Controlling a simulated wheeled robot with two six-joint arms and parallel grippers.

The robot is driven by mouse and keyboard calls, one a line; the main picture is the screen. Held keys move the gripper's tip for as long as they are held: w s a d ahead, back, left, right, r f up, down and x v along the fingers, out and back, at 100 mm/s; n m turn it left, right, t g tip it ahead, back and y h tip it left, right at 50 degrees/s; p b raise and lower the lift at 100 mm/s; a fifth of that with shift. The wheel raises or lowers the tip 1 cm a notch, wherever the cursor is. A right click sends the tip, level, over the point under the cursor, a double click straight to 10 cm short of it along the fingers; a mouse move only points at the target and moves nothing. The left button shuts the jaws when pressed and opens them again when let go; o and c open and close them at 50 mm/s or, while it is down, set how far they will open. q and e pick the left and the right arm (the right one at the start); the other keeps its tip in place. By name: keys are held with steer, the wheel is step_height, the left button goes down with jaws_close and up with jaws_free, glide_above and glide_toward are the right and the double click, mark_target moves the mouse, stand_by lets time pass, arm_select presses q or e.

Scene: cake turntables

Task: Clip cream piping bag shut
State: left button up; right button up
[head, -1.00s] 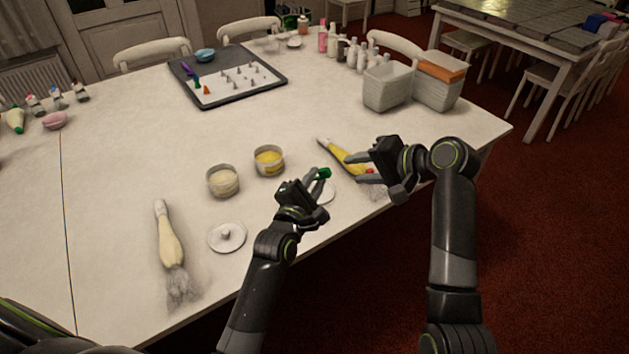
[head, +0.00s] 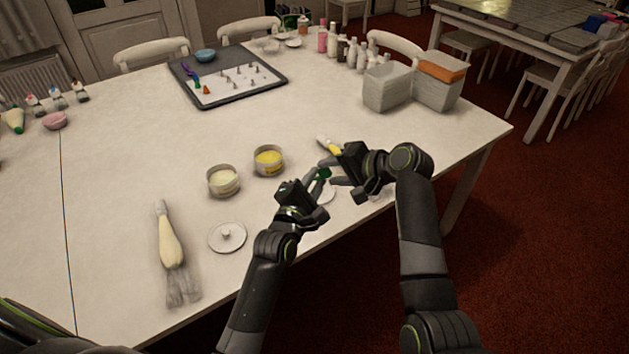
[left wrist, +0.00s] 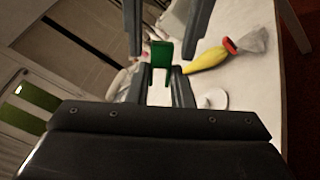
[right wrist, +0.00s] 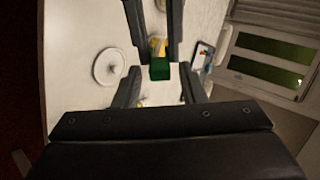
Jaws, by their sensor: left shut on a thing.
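The cream piping bag (head: 170,245) lies on the table at the front left, narrow tip away from me, its loose clear end towards the edge. No clip shows on it. My left gripper (head: 322,178) is shut on a green clip (left wrist: 161,62), held above the table near the right edge. The clip also shows in the right wrist view (right wrist: 160,70). My right gripper (head: 330,172) is open, its fingers spread on either side of the clip, apart from it. A yellow piping bag (left wrist: 206,60) with a red clip (left wrist: 229,45) lies behind, partly hidden in the head view.
A cream bowl (head: 223,182) and a yellow bowl (head: 269,161) stand mid-table. A white lid (head: 227,237) lies beside the cream bag; another lid (right wrist: 108,67) lies by the grippers. Two bins (head: 388,90) (head: 440,88) and a dark tray (head: 235,98) stand farther back.

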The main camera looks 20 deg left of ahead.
steer(key=c, duration=0.7)
arm_select(q)
steer(key=o, duration=0.8)
steer(key=shift+o, duration=0.2)
steer(key=s, duration=0.8)
steer(key=shift+a, duration=0.35)
